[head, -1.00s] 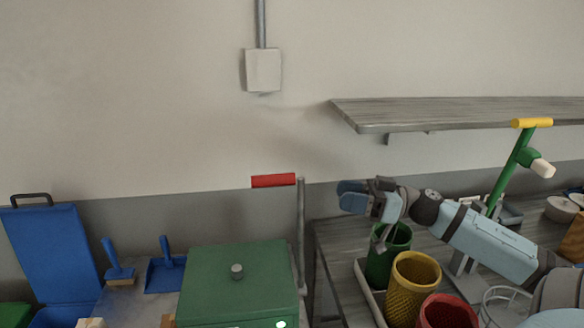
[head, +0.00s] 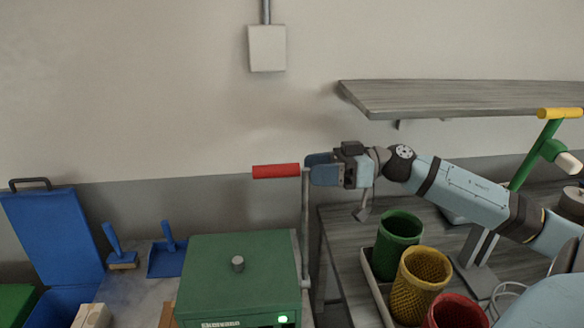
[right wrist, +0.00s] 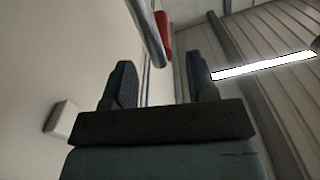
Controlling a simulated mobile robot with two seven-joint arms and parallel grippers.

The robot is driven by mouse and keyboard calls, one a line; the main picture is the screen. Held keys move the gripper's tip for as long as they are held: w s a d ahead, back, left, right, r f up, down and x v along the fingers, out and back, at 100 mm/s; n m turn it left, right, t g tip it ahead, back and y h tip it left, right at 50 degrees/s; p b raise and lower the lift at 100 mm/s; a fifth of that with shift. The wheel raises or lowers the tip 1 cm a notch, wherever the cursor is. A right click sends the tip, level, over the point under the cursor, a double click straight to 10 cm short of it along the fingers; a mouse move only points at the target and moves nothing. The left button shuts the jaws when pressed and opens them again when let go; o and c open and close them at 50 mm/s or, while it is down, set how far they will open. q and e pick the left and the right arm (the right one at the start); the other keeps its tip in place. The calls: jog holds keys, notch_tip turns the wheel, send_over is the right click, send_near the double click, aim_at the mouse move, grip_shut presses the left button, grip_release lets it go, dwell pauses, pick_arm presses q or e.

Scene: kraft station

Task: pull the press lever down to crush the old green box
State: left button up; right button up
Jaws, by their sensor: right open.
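The press lever has a red grip (head: 275,171) on top of a thin grey upright rod (head: 305,225), at the right side of a green machine body (head: 205,265) with a knob on top. My right gripper (head: 308,168) is open and empty at the rod's top, close to the right end of the red grip. In the right wrist view the rod (right wrist: 146,35) and red grip (right wrist: 162,35) show beyond the open fingers (right wrist: 160,85). I cannot tell if the gripper touches the lever. I cannot make out a separate old green box. My left gripper is not in view.
Green (head: 400,228), yellow (head: 421,270) and red (head: 455,312) mesh bins stand in a tray at right. A wooden shelf (head: 450,98) hangs above. A green stand (head: 535,150) with a yellow bar is behind my arm. A blue container (head: 50,235) sits left.

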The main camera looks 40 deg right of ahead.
aim_at(306, 170)
jog(key=x, duration=0.3)
jog(key=shift+a+r+p, duration=0.15)
jog(key=shift+a+p, duration=0.05)
jog(key=shift+p, duration=0.1)
jog(key=shift+x, duration=0.9)
grip_shut()
